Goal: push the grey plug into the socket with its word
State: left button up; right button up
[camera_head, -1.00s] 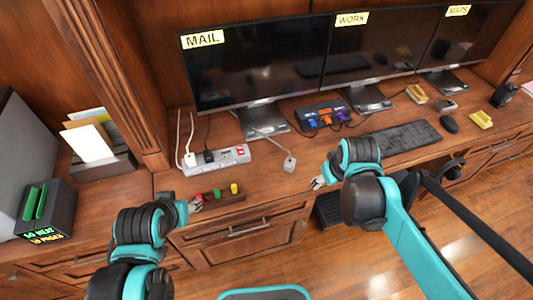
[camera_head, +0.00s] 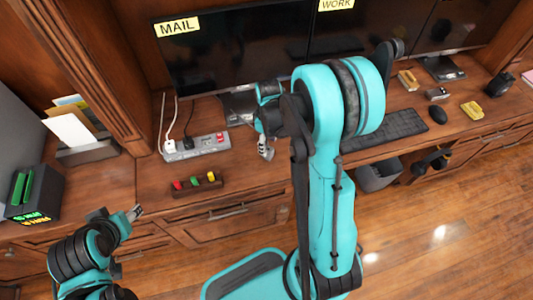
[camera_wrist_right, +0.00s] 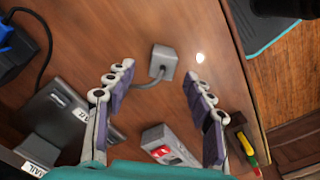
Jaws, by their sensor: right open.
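The grey plug (camera_wrist_right: 163,62) lies on the desk in the right wrist view, a small grey block with a cord from its lower side. In the head view my right arm and gripper hide it. My right gripper (camera_head: 265,147) is open and empty above the desk. In the wrist view its two fingers are spread, with the plug beyond and between their tips. The grey power strip (camera_head: 213,143) holds a white plug (camera_head: 170,147) and a black plug (camera_head: 188,142); it also shows below the plug in the wrist view (camera_wrist_right: 163,137). No socket word is readable. My left gripper (camera_head: 135,212) hovers near the desk's front edge.
Monitors stand behind, with the signs MAIL (camera_head: 176,26) and WORK (camera_head: 336,4). A wooden holder (camera_head: 198,187) with red, green and yellow pieces lies in front of the strip. A keyboard (camera_head: 385,132) lies at right. The desk between strip and holder is clear.

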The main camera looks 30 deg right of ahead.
aim_at(268, 153)
notch_tip(268, 153, down, 5)
jog(key=shift+a+r+b, duration=0.15)
jog(key=shift+r+b, duration=0.05)
jog(key=shift+b, duration=0.8)
jog(key=shift+r, duration=0.1)
grip_shut()
jog(key=shift+r, duration=0.15)
